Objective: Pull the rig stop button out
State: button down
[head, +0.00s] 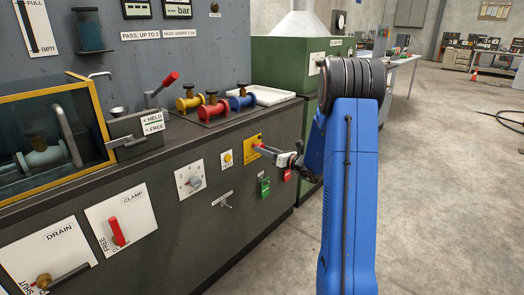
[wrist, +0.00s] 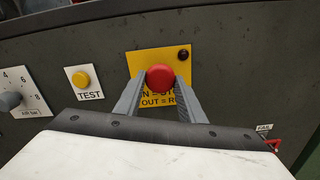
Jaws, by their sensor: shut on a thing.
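The rig stop button (wrist: 160,77) is a round red mushroom head on a yellow plate (wrist: 144,60) in the wrist view. The plate's lettering is partly hidden by my fingers; "OUT = R" can be made out. My gripper (wrist: 160,86) has one grey finger on each side of the button and is shut on it. In the head view my gripper (head: 265,149) reaches from the right to the yellow plate (head: 249,154) on the dark bench front, and the button is small there. How far the button stands out is hard to tell.
A yellow TEST button (wrist: 80,79) and an air dial (wrist: 10,101) are left of the plate. A green tag (head: 264,187) and a red tag (head: 287,174) hang below and right.

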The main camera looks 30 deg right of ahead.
jog(key=c, duration=1.2)
grip_release()
jog(key=shift+s+d, duration=0.1)
jog(key=shift+o, duration=0.2)
jog(key=shift+s, duration=0.1)
jog(key=v, duration=1.7)
jog(key=shift+s, duration=0.1)
